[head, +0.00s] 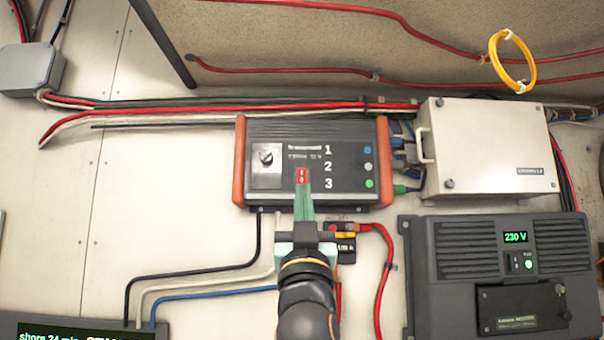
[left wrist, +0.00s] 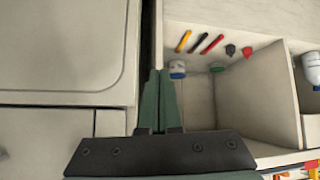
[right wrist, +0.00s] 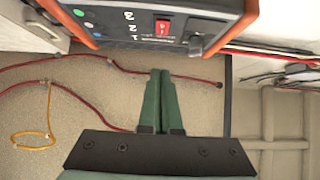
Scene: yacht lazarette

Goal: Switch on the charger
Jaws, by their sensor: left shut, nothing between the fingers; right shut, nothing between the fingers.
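A dark box with orange ends (head: 344,132), which looks like the charger, is mounted on the pale wall. Its front has a knob (head: 266,157), the numbers 1, 2 and 3, and blue, grey and green round marks. A red rocker switch (head: 302,175) sits low at its middle; it also shows in the right wrist view (right wrist: 163,28). My right gripper (head: 303,192) is shut and empty, its green tips just below the switch in the head view; I cannot tell whether they touch the box. My left gripper (left wrist: 160,74) is shut and empty, in the left wrist view only.
A white box (head: 485,150) and a dark 230 V unit (head: 505,265) stand to the right. Red cables (head: 384,265) and a yellow coil (head: 512,60) hang nearby. Near my left gripper is a compartment (left wrist: 245,110) with bottles and pens.

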